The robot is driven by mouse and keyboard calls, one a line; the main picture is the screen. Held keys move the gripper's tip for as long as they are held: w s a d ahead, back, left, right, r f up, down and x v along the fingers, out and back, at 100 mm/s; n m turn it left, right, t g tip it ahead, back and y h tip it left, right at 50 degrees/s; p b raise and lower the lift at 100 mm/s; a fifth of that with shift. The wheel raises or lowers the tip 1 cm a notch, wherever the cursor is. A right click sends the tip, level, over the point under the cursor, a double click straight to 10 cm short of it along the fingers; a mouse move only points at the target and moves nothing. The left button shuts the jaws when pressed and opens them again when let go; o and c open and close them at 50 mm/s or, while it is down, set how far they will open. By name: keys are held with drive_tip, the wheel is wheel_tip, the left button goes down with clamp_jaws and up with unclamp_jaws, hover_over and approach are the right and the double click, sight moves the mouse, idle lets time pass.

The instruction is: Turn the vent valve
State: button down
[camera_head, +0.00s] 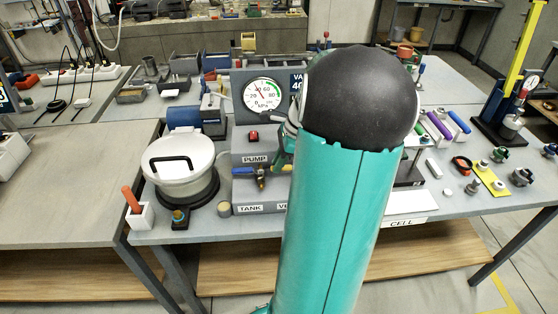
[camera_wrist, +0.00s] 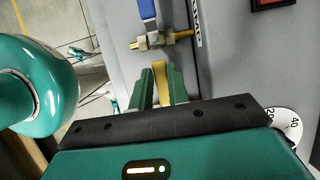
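In the wrist view, a yellow lever (camera_wrist: 160,82), which I take to be the vent valve's handle, stands between the two green fingers of my gripper (camera_wrist: 161,85). The fingers are close together with the lever filling the gap, so they look shut on it. The valve's body is hidden behind the fingers. Beyond the fingertips is the tank valve, with a brass body (camera_wrist: 160,41) and blue handle (camera_wrist: 147,10). In the head view, my gripper (camera_head: 280,160) is partly hidden behind my teal arm, which also covers most of the vent label (camera_head: 283,207).
The grey panel holds a red pump button (camera_head: 253,136). A pressure gauge (camera_head: 262,96) stands behind it. A white lidded pot (camera_head: 180,165) is close on the left. Small fittings and a yellow strip (camera_head: 490,178) lie on the right of the bench.

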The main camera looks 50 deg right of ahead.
drive_tip(key=shift+s+a+n, duration=0.1)
drive_tip(key=shift+n, duration=0.2)
drive_tip(key=shift+s+a+n+g+y, duration=0.3)
drive_tip(key=shift+n+g+y, duration=0.1)
drive_tip(key=shift+n, duration=0.5)
drive_tip(key=n, duration=0.1)
drive_tip(key=s+n, duration=0.1)
drive_tip(key=shift+a+n+g, duration=0.3)
drive_tip(key=shift+g, duration=0.1)
drive_tip(key=s+n, duration=0.1)
drive_tip(key=s+n+g, duration=0.1)
drive_tip(key=n, duration=0.1)
drive_tip(key=n+g, duration=0.1)
drive_tip(key=n, duration=0.1)
drive_tip(key=shift+s+a+y, duration=0.25)
drive_tip(key=shift+s+y, duration=0.15)
drive_tip(key=s+n, duration=0.1)
drive_tip(key=n, duration=0.1)
drive_tip(key=n+g, duration=0.1)
drive_tip(key=n, duration=0.1)
drive_tip(key=shift+s+d, duration=0.2)
drive_tip(key=shift+s, duration=0.2)
drive_tip(key=shift+s+d+n+g+h, duration=0.3)
drive_tip(key=shift+s+n+g, duration=0.15)
drive_tip(key=shift+n, duration=0.6)
drive_tip(key=shift+s+d+n+g+h, duration=0.3)
drive_tip(key=shift+s+n+g, duration=0.15)
drive_tip(key=shift+n, duration=0.6)
